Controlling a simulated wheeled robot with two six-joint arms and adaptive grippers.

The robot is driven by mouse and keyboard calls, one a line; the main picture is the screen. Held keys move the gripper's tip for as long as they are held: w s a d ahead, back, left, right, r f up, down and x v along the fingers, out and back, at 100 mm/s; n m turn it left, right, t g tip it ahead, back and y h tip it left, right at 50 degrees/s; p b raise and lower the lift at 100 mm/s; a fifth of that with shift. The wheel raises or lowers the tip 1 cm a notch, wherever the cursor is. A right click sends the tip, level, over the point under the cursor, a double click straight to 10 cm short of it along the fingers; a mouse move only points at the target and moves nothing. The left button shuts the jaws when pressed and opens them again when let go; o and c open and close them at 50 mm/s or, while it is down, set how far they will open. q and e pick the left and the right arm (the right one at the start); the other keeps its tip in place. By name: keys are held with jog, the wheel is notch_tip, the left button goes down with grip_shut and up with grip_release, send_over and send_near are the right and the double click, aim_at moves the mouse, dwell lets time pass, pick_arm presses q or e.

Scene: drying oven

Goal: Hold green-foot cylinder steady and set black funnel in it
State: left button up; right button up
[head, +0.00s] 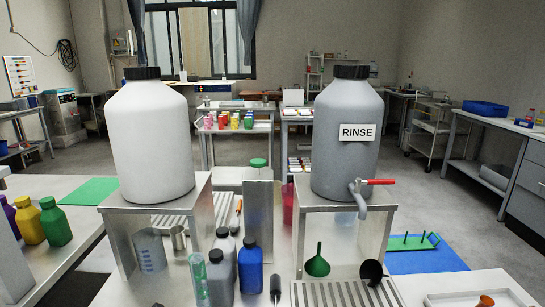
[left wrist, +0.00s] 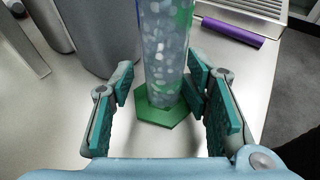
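The clear speckled cylinder stands upright on its green hexagonal foot (left wrist: 161,104) in the left wrist view. My left gripper (left wrist: 162,85) is open, with one teal-padded finger on each side of the cylinder. The left finger is apart from it; the right finger is close, and I cannot tell whether it touches. In the head view, a greenish speckled tube (head: 198,275) at the front left looks like this cylinder; its foot is not visible there. The black funnel (head: 371,272) is at the front right, by the slatted rack. My right gripper is not in view.
A green funnel (head: 317,262) is left of the black one. Grey and blue bottles (head: 250,268) crowd the front middle. A slatted rack (head: 340,295) lies at the front. The RINSE tank (head: 345,110) stands above on a metal stand. A purple stick (left wrist: 234,32) lies beyond the cylinder.

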pick_arm(q)
jog(key=shift+s+f, duration=0.1)
jog(key=shift+f, duration=0.05)
jog(key=shift+n+b, duration=0.3)
jog(key=shift+b, duration=0.05)
jog(key=c, duration=0.8)
jog(key=shift+c, duration=0.2)
dwell(0.6)
